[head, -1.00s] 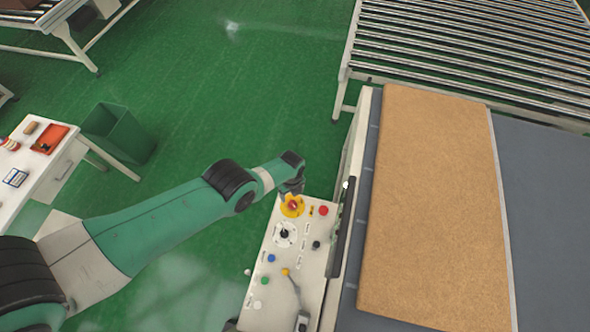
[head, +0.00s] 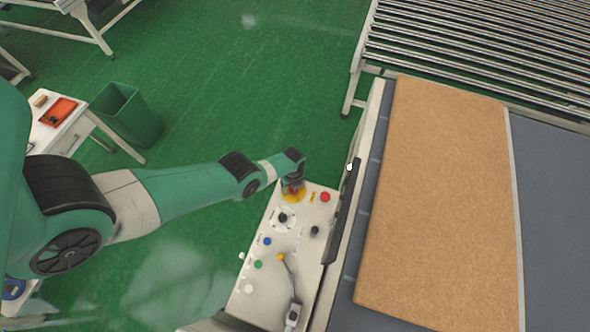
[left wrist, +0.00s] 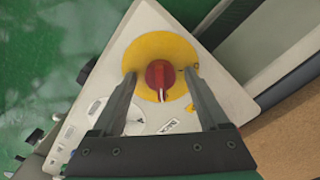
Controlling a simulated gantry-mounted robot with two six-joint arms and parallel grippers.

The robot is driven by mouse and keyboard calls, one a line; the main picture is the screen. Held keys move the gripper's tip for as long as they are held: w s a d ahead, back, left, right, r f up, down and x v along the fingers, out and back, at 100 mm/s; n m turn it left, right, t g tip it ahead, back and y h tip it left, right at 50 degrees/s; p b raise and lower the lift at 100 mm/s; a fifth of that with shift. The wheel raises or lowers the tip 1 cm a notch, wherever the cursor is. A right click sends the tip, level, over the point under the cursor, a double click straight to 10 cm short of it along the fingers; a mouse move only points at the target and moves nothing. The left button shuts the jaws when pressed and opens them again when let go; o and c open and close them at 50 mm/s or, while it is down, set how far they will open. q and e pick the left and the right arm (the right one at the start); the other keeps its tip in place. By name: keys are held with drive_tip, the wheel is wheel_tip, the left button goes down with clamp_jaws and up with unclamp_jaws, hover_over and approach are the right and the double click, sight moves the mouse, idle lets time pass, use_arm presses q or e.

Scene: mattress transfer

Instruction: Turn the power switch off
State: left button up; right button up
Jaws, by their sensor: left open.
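The power switch is a red rotary knob on a round yellow plate. In the left wrist view the red knob (left wrist: 160,76) sits between the two fingers of my open left gripper (left wrist: 160,80), with a gap on each side. Its raised grip runs roughly up and down in that picture. In the head view my left gripper (head: 293,186) is over the yellow plate (head: 293,196) at the far end of the white control panel (head: 250,303), and it mostly hides the knob. My right gripper is not in view.
A brown mattress (head: 445,200) lies to the right. A green bin (head: 127,115) stands at the left.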

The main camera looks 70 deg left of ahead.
use_arm(q)
clamp_jaws()
idle(0.4)
drive_tip(key=shift+n, duration=0.3)
drive_tip(key=n, duration=0.8)
drive_tip(key=shift+n, duration=0.4)
drive_tip(key=n, duration=0.4)
drive_tip(key=shift+n, duration=2.2)
